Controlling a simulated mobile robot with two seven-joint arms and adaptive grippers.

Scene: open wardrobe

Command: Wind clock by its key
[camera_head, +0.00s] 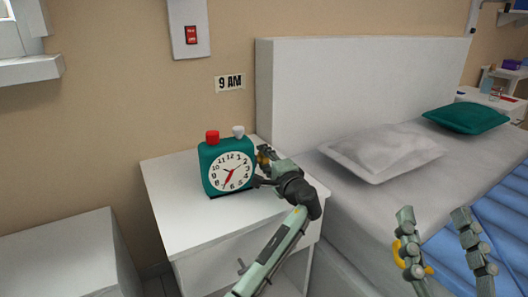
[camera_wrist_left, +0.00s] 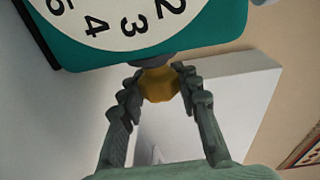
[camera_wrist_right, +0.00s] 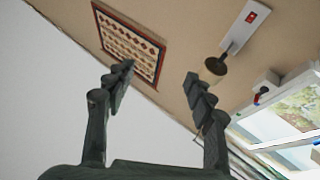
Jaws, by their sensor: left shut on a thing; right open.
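The teal alarm clock (camera_head: 227,164) stands upright on the white nightstand, with a white dial, a red button and a grey-white button on top. My left gripper (camera_head: 262,168) is at the clock's right side. In the left wrist view it (camera_wrist_left: 160,84) is shut on the yellow key (camera_wrist_left: 160,83), which joins the clock's side by a dark grey base. The clock's teal case (camera_wrist_left: 215,38) and dial fill the top of that view. My right gripper (camera_head: 433,222) is open and empty in front of the bed, and the right wrist view also shows it (camera_wrist_right: 158,82) empty.
The nightstand (camera_head: 178,215) has free room in front of the clock. A bed (camera_head: 345,215) with pillows stands at the right, its headboard (camera_head: 360,85) behind. A "9 AM" sign (camera_head: 230,83) and a red switch (camera_head: 191,35) are on the wall. A white cabinet (camera_head: 60,250) stands left.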

